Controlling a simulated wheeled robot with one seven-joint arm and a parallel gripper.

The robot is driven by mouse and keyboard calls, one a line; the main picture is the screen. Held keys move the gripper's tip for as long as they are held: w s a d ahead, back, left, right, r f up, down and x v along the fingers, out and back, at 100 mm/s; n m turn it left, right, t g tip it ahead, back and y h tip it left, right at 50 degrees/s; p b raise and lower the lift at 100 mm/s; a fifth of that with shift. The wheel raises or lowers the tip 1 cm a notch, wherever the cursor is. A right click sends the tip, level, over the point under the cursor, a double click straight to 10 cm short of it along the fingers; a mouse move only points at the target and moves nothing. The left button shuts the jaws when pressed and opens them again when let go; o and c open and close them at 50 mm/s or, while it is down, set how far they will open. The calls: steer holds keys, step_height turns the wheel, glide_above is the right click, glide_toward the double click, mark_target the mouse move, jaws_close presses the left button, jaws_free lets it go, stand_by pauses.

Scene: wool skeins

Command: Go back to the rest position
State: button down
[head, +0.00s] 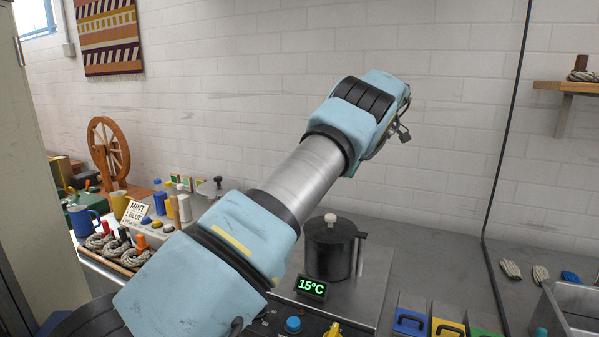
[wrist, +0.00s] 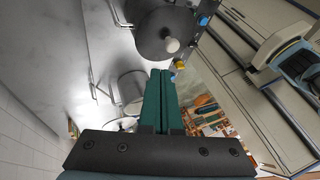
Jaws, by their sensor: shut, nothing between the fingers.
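My arm stretches up across the middle of the head view, and its end points away, so the fingers are hidden there. In the wrist view my gripper (wrist: 162,75) shows as two dark green fingers lying together, shut and empty. Beyond the fingers is a dark lidded pot (wrist: 165,36) with a pale knob. The same black pot (head: 330,250) stands upright on the metal worktop in the head view, below my forearm. My gripper is apart from it.
A display reading 15°C (head: 312,287) sits before the pot. At left are a wooden rack of skeins (head: 128,258), a "MINT 1 BLUE" sign (head: 135,213), bottles and a spinning wheel (head: 108,152). At right are coloured bins (head: 447,327) and a metal basin (head: 570,312). A wooden shelf (head: 565,87) juts out.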

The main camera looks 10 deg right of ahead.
steer(key=a+f+m+h, duration=0.2)
steer(key=a+m, duration=0.1)
steer(key=a, duration=0.7)
steer(key=a+f+m+h, duration=0.2)
steer(key=a+m+h, duration=0.1)
steer(key=a, duration=0.8)
steer(key=s+a+f+m+t, duration=0.1)
steer(key=s+a+f+m, duration=0.1)
steer(key=s, duration=0.5)
steer(key=s+a+f+m+t+h, duration=0.1)
steer(key=s+a+f+m, duration=0.1)
steer(key=s+a, duration=0.3)
steer(key=s+a+f+m+t, duration=0.2)
steer(key=s+a+m, duration=0.2)
steer(key=s, duration=0.4)
steer(key=shift+s+h, duration=0.3)
steer(key=shift+s, duration=0.05)
steer(key=c, duration=1.6)
jaws_free()
